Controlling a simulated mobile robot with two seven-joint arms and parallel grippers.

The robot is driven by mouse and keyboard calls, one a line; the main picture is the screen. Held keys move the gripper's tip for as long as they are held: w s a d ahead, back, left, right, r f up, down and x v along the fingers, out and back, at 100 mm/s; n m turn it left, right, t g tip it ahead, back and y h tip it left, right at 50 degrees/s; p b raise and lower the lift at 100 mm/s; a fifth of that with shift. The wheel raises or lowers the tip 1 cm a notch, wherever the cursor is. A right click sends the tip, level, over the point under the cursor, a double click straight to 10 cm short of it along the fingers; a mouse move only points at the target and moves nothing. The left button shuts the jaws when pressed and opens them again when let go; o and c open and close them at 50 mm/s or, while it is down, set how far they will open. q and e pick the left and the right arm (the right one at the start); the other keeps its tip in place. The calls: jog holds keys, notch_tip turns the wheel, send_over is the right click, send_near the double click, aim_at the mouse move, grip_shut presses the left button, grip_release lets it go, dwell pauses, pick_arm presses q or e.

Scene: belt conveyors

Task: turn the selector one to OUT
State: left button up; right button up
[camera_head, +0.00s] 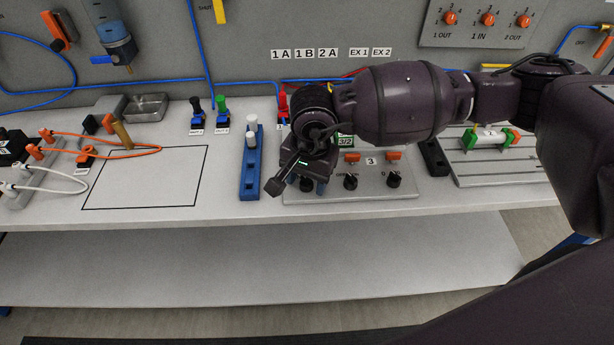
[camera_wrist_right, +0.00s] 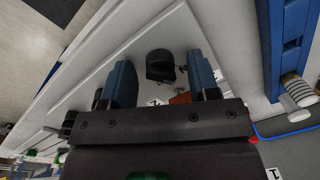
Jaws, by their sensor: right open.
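A grey panel (camera_head: 410,190) on the bench carries a row of black selector knobs: one at the middle (camera_head: 351,181) and one at the right (camera_head: 393,180). The left knob of the row is mostly hidden under my right gripper (camera_head: 303,184) in the head view. In the right wrist view a black knob (camera_wrist_right: 160,66) shows between the two blue fingers of the right gripper (camera_wrist_right: 161,70). The fingers are apart, one on either side, with a visible gap to the knob. The knob's pointer direction and its labels are too small or hidden to read. My left gripper is out of view.
A blue rack (camera_head: 250,180) with white pegs stands just left of the panel; it also shows in the wrist view (camera_wrist_right: 272,40). Orange buttons (camera_head: 393,156) sit behind the knobs. A grooved plate (camera_head: 500,168) lies at right.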

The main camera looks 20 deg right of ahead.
jog(key=c, duration=0.9)
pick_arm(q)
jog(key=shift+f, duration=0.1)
pick_arm(e)
jog(key=shift+m, duration=0.3)
jog(key=shift+r+m+p, duration=0.1)
jog(key=shift+m+p, duration=0.25)
jog(key=shift+m, duration=0.45)
jog(key=m+p, duration=0.1)
jog(key=m, duration=0.3)
jog(key=m+p, duration=0.1)
jog(key=m, duration=0.2)
jog(key=shift+m, duration=0.9)
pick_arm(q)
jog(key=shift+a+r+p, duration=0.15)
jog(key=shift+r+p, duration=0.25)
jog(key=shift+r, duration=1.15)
pick_arm(e)
jog(key=shift+m+h, duration=0.3)
jog(key=shift+m, duration=0.3)
